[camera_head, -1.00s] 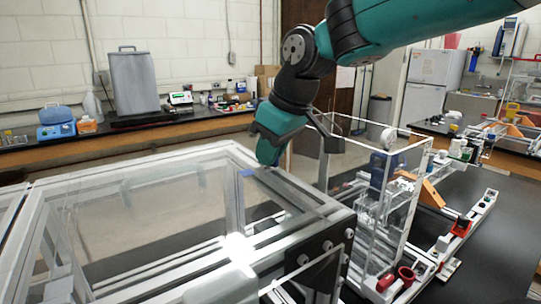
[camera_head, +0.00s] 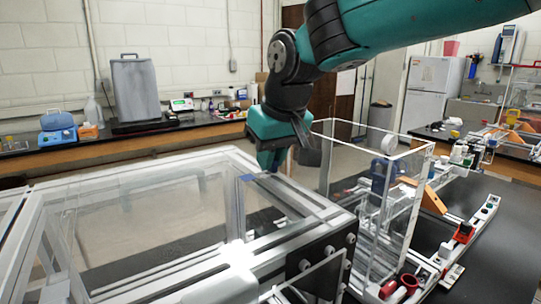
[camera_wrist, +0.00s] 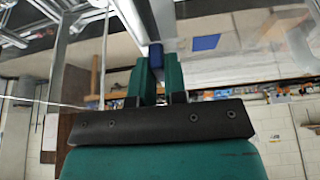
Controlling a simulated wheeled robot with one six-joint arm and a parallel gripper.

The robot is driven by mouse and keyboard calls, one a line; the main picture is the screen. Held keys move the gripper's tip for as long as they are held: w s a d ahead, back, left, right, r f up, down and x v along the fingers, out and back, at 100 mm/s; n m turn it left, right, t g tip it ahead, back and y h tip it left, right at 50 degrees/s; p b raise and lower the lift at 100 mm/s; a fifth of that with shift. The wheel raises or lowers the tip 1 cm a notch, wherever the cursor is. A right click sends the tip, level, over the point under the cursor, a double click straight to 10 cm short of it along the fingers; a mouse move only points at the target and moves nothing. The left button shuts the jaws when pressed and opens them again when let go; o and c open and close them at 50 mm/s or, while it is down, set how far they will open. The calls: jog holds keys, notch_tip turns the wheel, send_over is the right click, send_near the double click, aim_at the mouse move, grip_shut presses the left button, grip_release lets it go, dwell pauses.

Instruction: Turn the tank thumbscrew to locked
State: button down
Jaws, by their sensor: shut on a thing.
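My gripper (camera_head: 270,167) points down at the far right part of the aluminium frame top. In the wrist view its two teal fingers (camera_wrist: 157,82) are shut on a small dark blue knob, the thumbscrew (camera_wrist: 156,55). The fingers hide most of the thumbscrew, and it cannot be made out in the head view. Whether it stands at locked cannot be read. A flat blue patch (camera_wrist: 205,42) lies on the frame beside it, also visible in the head view (camera_head: 247,178).
The clear-panelled extrusion frame (camera_head: 150,168) fills the front left. An open clear tank (camera_head: 408,190) stands close to the right of my gripper. A white rail with red fittings (camera_head: 462,235) lies on the black bench. A cluttered counter (camera_head: 70,152) runs behind.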

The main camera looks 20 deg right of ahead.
jog(key=c, duration=1.2)
grip_release()
jog(key=shift+o, duration=0.2)
jog(key=v, duration=1.7)
jog(key=shift+r, duration=0.3)
